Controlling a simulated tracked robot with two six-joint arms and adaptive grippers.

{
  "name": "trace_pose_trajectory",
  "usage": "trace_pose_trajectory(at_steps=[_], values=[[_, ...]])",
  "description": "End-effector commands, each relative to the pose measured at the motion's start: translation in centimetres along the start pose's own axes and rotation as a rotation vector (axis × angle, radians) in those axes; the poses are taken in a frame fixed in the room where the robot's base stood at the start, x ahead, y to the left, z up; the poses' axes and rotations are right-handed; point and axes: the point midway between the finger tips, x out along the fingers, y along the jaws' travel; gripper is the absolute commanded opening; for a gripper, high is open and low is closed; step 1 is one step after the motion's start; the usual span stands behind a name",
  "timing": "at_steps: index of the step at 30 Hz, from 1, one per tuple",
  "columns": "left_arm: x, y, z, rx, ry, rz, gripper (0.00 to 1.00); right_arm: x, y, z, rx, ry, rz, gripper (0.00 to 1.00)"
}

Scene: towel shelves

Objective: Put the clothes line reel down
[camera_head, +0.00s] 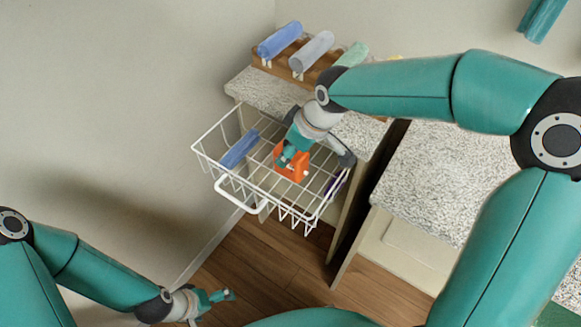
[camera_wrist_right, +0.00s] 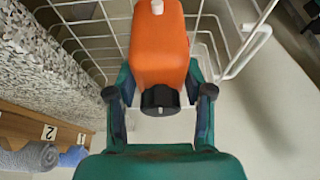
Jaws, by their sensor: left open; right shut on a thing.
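The orange clothes line reel (camera_head: 292,163) is within the outline of the white wire basket (camera_head: 236,188) in the head view. My right gripper (camera_head: 290,157) is shut on it. In the right wrist view the orange body of the reel (camera_wrist_right: 158,45) points away from the fingers, with its black knob between the fingertips of the right gripper (camera_wrist_right: 158,94). Basket wires show behind it; I cannot tell whether it touches the basket floor. My left gripper (camera_head: 216,297) is open and empty, low over the wooden floor, away from the basket.
A blue roll (camera_head: 239,148) lies in the basket's left part. A speckled counter (camera_head: 262,92) behind carries a wooden rack with rolled towels, blue (camera_head: 279,40) and grey (camera_head: 312,52) among them. Another speckled counter (camera_head: 432,180) stands right. Wooden floor (camera_head: 268,262) is clear in front.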

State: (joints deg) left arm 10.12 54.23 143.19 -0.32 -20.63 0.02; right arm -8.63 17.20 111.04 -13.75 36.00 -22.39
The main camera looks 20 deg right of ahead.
Motion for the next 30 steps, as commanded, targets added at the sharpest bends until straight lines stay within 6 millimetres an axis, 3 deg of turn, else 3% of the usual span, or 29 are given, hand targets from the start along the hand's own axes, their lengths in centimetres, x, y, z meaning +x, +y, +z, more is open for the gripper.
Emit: trace_pose_trajectory(at_steps=[15,27,28,30], values=[[0.7,-0.2,0.0,0.000,0.000,0.000,1.00,5.3,-0.1,2.1,-0.001,-0.002,-0.001,0.06],[0.9,-0.3,0.0,0.000,0.000,0.000,1.00,5.9,0.0,2.3,-0.002,0.002,0.001,0.06],[0.8,-0.3,0.0,0.000,0.000,0.000,1.00,5.8,-0.1,2.2,-0.002,0.001,0.000,0.56],[0.8,-0.3,0.0,0.000,0.000,0.000,1.00,5.7,-0.1,2.2,-0.002,0.001,0.000,0.68]])
